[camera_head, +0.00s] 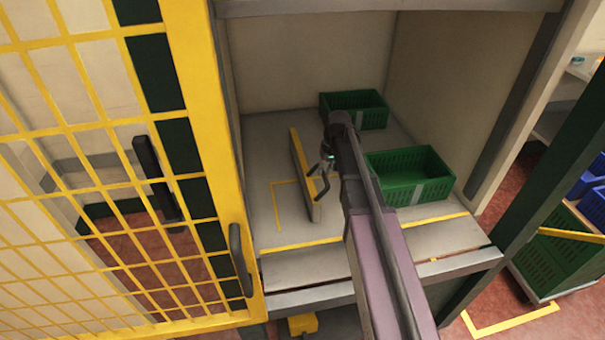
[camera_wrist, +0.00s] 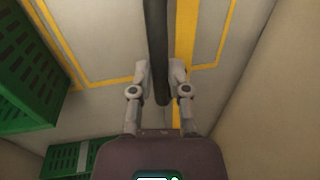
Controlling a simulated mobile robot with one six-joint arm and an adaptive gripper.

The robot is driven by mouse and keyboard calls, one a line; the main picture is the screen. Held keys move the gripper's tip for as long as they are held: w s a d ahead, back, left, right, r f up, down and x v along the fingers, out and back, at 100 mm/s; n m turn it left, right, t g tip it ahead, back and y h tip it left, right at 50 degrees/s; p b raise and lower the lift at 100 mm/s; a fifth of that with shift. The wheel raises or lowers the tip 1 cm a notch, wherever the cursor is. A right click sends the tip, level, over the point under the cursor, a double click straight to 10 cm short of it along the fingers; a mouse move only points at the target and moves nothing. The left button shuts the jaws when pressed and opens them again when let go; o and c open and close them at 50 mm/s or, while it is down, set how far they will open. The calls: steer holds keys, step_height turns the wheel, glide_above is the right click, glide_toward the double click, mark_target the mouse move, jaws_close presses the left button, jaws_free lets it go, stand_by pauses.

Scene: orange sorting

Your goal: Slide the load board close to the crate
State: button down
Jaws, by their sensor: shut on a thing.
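The load board (camera_head: 299,164) stands upright on the pale floor of the bay, with a yellow stripe along its top edge. Its dark handle (camera_head: 322,188) is on the right side. My gripper (camera_head: 327,166) reaches in from the front, and my arm hides part of the scene. In the wrist view the dark handle bar (camera_wrist: 157,45) lies between my two grey fingers (camera_wrist: 162,72), which are shut on it. A green crate (camera_head: 418,192) stands right of the board with a gap between. A second green crate (camera_head: 366,118) stands farther back.
A yellow floor outline (camera_head: 276,207) lies left of the board. Bay walls close the back and right. A yellow mesh door (camera_head: 205,120) stands at the left. A yellow line (camera_head: 300,246) runs along the bay's front. Floor shows between board and crates.

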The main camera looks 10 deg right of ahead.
steer(key=d, duration=0.6)
steer(key=w+d, duration=0.1)
steer(key=d, duration=1.1)
steer(key=shift+w+d, duration=0.15)
steer(key=shift+d, duration=0.05)
steer(key=c, duration=0.6)
jaws_free()
steer(key=shift+w, duration=0.1)
